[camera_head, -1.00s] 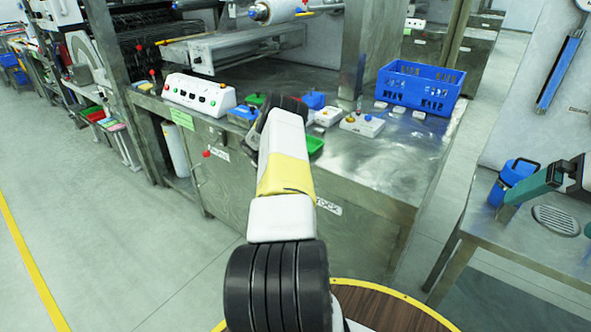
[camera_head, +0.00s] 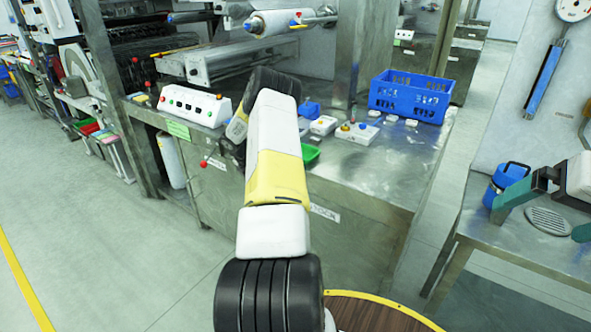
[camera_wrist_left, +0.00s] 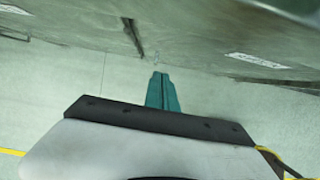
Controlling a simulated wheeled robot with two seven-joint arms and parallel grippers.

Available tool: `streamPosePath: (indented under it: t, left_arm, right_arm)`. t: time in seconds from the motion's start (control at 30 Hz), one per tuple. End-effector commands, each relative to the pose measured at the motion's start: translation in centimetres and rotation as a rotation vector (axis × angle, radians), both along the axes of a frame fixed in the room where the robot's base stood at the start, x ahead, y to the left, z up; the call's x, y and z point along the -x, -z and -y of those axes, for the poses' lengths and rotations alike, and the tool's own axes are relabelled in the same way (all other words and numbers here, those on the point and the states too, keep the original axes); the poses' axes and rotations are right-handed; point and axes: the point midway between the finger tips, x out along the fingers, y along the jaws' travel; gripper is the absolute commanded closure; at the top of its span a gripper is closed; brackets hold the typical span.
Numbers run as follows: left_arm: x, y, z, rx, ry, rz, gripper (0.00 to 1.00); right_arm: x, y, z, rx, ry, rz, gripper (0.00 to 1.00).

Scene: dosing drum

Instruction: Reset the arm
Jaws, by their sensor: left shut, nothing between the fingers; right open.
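My left arm (camera_head: 276,165) rises through the middle of the head view, a white and yellow link between black joints. Its gripper is hidden there. In the left wrist view my left gripper (camera_wrist_left: 162,80) shows its teal fingers together with nothing between them, above grey floor and below a metal cabinet side. My right gripper (camera_head: 546,217) is at the right edge of the head view, with teal fingers apart and empty. It is over the right-hand metal table (camera_head: 487,228), near a blue container (camera_head: 508,181) with a dark handle.
A steel workbench (camera_head: 385,178) carries a blue crate (camera_head: 410,97), a white control box (camera_head: 194,104), a small button box (camera_head: 357,132) and a green tray (camera_head: 310,154). My left arm hides part of the bench. Open floor (camera_head: 105,240) lies to the left.

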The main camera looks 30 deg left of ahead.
Motion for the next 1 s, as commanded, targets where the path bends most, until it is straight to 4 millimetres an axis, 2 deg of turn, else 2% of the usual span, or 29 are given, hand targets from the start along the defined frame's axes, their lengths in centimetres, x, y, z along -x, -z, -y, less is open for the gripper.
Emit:
streamPosePath:
  t: [0.23,0.27,0.37,0.47,0.53,0.6,0.67,0.7,0.8,0.9,1.0]
  left_arm:
    - [-0.1,-0.6,0.1,0.001,-0.009,0.007,1.00]
    - [-0.4,-1.0,0.1,0.001,-0.021,0.016,1.00]
    - [-2.3,-3.8,0.3,0.010,-0.112,0.089,1.00]
    - [-5.4,-9.2,1.0,0.043,-0.292,0.220,1.00]
    - [-7.4,-14.1,1.8,0.093,-0.460,0.333,1.00]
    - [-8.8,-19.3,2.8,0.171,-0.645,0.443,1.00]
    - [-9.3,-23.5,4.0,0.255,-0.804,0.526,1.00]
    - [-9.3,-26.0,4.7,0.316,-0.909,0.572,1.00]
    - [-8.4,-31.6,7.3,0.491,-1.161,0.660,1.00]
    - [-6.3,-36.0,10.5,0.686,-1.405,0.699,1.00]
    - [-3.3,-39.1,14.4,0.888,-1.640,0.684,1.00]
  right_arm:
    - [0.0,0.0,0.0,0.000,0.000,0.000,0.00]
    - [0.0,0.0,0.0,0.000,0.000,0.000,0.00]
    - [0.0,0.0,0.0,0.000,0.000,0.000,0.00]
    - [0.0,0.0,0.0,0.000,0.000,0.000,0.00]
    - [0.0,0.0,0.0,0.000,0.000,0.000,0.00]
    - [0.0,0.0,0.0,0.000,0.000,0.000,0.00]
    - [0.0,0.0,0.0,0.000,0.000,0.000,0.00]
    - [0.0,0.0,0.0,0.000,0.000,0.000,0.00]
    - [0.0,0.0,0.0,0.000,0.000,0.000,0.00]
    - [0.0,0.0,0.0,0.000,0.000,0.000,0.00]
    - [0.0,0.0,0.0,0.000,0.000,0.000,0.00]
